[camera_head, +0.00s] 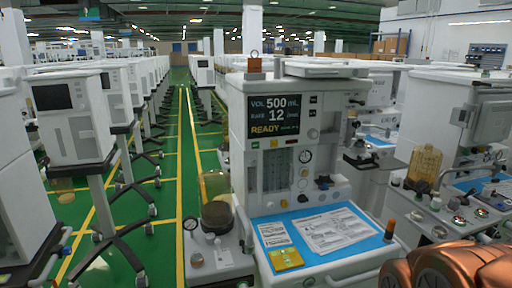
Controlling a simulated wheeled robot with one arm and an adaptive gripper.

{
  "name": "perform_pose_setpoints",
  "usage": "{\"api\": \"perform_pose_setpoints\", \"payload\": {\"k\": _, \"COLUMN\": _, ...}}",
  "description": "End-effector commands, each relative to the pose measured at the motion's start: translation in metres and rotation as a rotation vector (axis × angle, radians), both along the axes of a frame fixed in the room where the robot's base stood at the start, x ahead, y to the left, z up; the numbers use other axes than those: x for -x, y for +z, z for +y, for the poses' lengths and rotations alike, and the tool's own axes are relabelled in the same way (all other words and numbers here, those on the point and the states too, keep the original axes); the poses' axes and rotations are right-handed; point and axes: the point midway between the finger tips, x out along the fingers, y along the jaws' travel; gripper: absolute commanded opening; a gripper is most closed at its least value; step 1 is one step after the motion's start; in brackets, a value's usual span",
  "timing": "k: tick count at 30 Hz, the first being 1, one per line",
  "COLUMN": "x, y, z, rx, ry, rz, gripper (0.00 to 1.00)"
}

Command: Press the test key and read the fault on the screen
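The screen (279,112) is on the front of the nearest anaesthesia cart (237,133). It is lit and reads "VOL 500", "RATE 12" and a yellow "READY", with smaller text too fine to read. Several small keys or labels (313,113) sit right of the screen, and a few coloured ones (291,142) lie just below it. Their lettering is too small to read, so I cannot tell which is the test key. My gripper is not in view. A copper-coloured part of my arm shows at the bottom right corner, right of the cart's worktop.
The cart's blue worktop (325,262) holds printed sheets (331,229) and a yellow card (286,258). An orange-topped post (390,229) stands at its right edge. Another cart (459,130) stands close on the right. Rows of machines (74,118) line the left, beside a green aisle.

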Motion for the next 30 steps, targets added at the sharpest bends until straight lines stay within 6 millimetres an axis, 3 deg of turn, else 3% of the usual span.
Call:
{"api": "perform_pose_setpoints", "payload": {"k": 9, "x": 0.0, "y": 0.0, "z": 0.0, "rx": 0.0, "ry": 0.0, "rz": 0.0, "gripper": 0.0}}
{"api": "perform_pose_setpoints", "payload": {"k": 30, "x": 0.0, "y": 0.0, "z": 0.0, "rx": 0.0, "ry": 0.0, "rz": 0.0, "gripper": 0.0}}
